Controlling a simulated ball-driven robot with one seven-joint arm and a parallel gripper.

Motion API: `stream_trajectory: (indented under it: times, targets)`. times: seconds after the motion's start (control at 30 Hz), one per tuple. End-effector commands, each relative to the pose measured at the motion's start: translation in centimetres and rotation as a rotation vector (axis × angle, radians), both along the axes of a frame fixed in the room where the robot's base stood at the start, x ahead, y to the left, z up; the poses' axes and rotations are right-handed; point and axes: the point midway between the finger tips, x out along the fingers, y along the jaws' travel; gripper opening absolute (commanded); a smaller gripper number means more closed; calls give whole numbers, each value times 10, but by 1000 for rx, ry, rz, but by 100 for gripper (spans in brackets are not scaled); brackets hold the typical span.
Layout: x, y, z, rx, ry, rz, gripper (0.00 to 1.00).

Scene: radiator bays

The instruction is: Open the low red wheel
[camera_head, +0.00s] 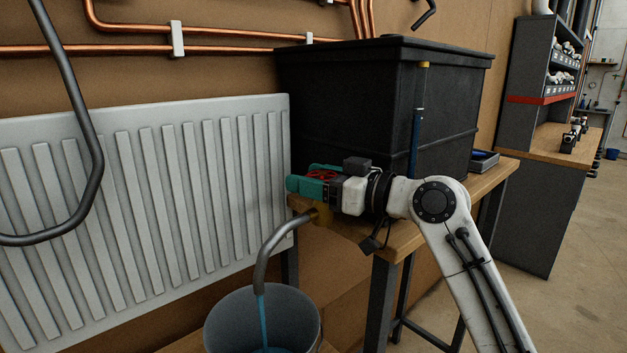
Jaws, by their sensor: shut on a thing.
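The low red wheel (321,174) shows between the teal fingers of my gripper (312,182), at the front of the wooden stand. The fingers are shut on the wheel and hide part of it. Below it is a brass valve body (320,214) with a grey curved spout (268,250). A blue stream of water (261,312) runs from the spout into a grey bucket (222,318) below.
A large black tank (340,110) stands on the wooden stand (402,236) behind my gripper. A white radiator (140,210) is on the left. A grey bent pipe (75,100) crosses the left foreground. Open floor (570,290) lies to the right.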

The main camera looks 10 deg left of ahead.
Motion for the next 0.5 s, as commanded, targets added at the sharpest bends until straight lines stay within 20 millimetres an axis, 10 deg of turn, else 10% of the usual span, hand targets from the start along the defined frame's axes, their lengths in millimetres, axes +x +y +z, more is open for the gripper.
stream_trajectory:
  times: [0.03, 0.07, 0.1, 0.5]
  targets:
    - [0, 0, 1, 2, 2, -1, 33]
    - [0, 0, 1, 3, 1, -1, 66]
    - [0, 0, 1, 2, 2, -1, 70]
    - [0, 0, 0, 0, 1, -1, 89]
